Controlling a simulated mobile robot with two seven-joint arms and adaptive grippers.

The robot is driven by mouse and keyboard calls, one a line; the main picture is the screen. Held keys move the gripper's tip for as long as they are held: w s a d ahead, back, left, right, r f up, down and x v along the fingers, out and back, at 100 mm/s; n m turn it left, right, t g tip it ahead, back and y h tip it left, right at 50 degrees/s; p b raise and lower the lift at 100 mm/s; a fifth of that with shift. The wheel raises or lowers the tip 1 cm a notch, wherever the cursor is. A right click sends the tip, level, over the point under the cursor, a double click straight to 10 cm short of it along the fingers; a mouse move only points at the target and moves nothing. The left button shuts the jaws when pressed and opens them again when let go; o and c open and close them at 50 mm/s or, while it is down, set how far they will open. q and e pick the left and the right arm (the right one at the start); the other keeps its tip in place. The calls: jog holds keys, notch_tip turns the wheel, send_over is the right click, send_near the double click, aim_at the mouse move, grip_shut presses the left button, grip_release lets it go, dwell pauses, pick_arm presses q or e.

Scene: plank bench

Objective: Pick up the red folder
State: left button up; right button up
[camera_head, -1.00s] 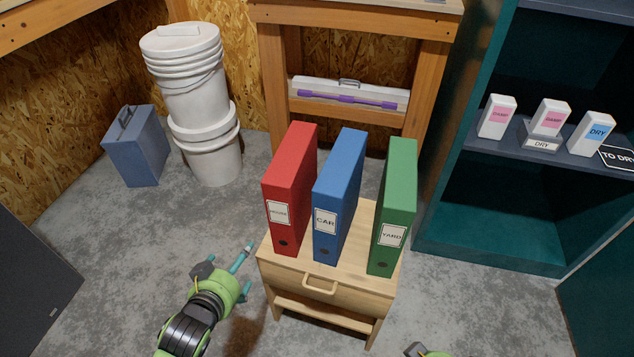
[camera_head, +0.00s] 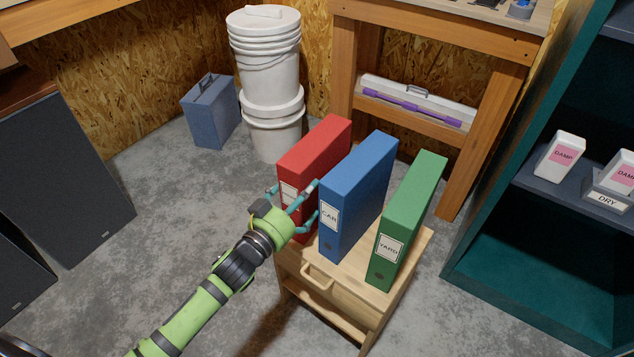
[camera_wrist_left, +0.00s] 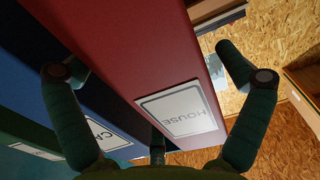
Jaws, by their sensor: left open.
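The red folder (camera_head: 318,150) stands upright on the small wooden stand (camera_head: 345,285), left of the blue folder (camera_head: 360,190) and the green folder (camera_head: 412,215). My left gripper (camera_head: 296,196) is open at the red folder's label end, its fingers on either side of the spine. In the left wrist view the red folder (camera_wrist_left: 140,45) with its HOUSE label (camera_wrist_left: 180,108) lies between the spread fingers. One finger sits on the blue folder's side, in or near the gap between them. The gripper hides the lower spine. I cannot tell whether any finger touches. My right gripper is not in view.
White buckets (camera_head: 265,70) and a blue-grey case (camera_head: 210,110) stand behind to the left. A wooden bench (camera_head: 440,50) is behind the stand. A teal shelf (camera_head: 545,265) stands at the right. Dark cabinets (camera_head: 65,180) are at the left. Grey floor between is clear.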

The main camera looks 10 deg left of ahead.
pick_arm(q)
jog(key=shift+x, duration=1.2)
jog(key=c, duration=1.5)
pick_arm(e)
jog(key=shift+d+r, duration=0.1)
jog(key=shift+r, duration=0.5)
pick_arm(q)
jog(key=shift+r, duration=0.15)
jog(key=shift+r, duration=0.1)
